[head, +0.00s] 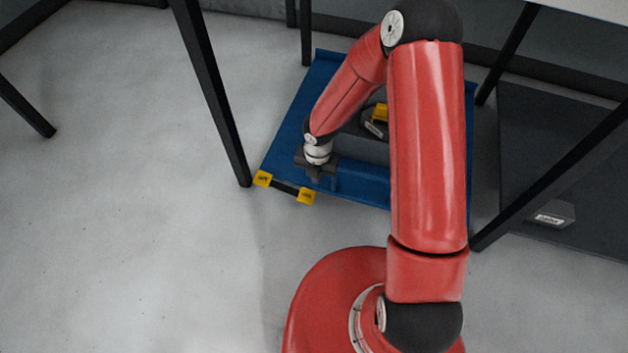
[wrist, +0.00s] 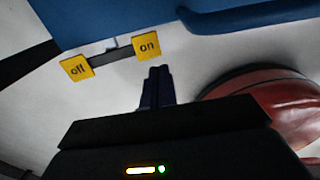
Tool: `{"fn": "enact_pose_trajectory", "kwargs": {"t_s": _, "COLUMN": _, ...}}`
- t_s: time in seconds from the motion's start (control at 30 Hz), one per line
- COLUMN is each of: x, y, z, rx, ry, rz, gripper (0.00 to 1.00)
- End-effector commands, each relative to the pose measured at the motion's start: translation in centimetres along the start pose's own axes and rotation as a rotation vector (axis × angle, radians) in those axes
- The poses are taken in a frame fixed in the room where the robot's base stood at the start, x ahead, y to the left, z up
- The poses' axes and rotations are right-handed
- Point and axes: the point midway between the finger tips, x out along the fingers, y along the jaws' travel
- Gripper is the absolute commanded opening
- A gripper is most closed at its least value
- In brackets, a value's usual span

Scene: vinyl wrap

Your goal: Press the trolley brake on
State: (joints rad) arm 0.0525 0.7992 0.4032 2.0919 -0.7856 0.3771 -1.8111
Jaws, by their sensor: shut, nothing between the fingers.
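The blue trolley (head: 294,108) stands on the floor under a table, partly hidden behind my red arm. Its brake is a dark bar with two yellow pads at the near left edge. In the wrist view the "off" pad (wrist: 77,68) is at the left and the "on" pad (wrist: 146,45) is at the right. In the head view these are the left yellow pad (head: 262,179) and the right yellow pad (head: 307,197). My gripper (head: 315,178) is shut and empty, close to the "on" pad. In the wrist view its fingertips (wrist: 157,72) appear just below that pad, with a small visible gap.
A dark load with a yellow part (head: 380,112) sits on the trolley behind my arm. Black table legs (head: 215,95) stand left and right of the trolley. A dark mat (head: 530,140) with a small labelled block (head: 553,214) lies at right. The floor (head: 130,230) at left is clear.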

Motion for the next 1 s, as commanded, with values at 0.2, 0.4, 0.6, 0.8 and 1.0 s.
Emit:
{"fn": "enact_pose_trajectory", "kwargs": {"t_s": 0.2, "x": -2.8, "y": -0.6, "z": 0.0, "rx": 0.002, "ry": 0.000, "rz": 0.001, "gripper": 0.00}}
{"fn": "enact_pose_trajectory", "kwargs": {"t_s": 0.4, "x": -3.2, "y": -0.7, "z": 0.0, "rx": 0.000, "ry": 0.001, "rz": -0.001, "gripper": 0.00}}
{"fn": "enact_pose_trajectory", "kwargs": {"t_s": 0.6, "x": -3.1, "y": -0.7, "z": 0.0, "rx": -0.001, "ry": 0.000, "rz": 0.000, "gripper": 0.00}}
{"fn": "enact_pose_trajectory", "kwargs": {"t_s": 0.8, "x": -3.1, "y": -0.6, "z": 0.0, "rx": 0.000, "ry": 0.000, "rz": 0.000, "gripper": 0.00}}
{"fn": "enact_pose_trajectory", "kwargs": {"t_s": 1.0, "x": -4.7, "y": -1.2, "z": 0.5, "rx": 0.061, "ry": -0.024, "rz": -0.011, "gripper": 0.00}}
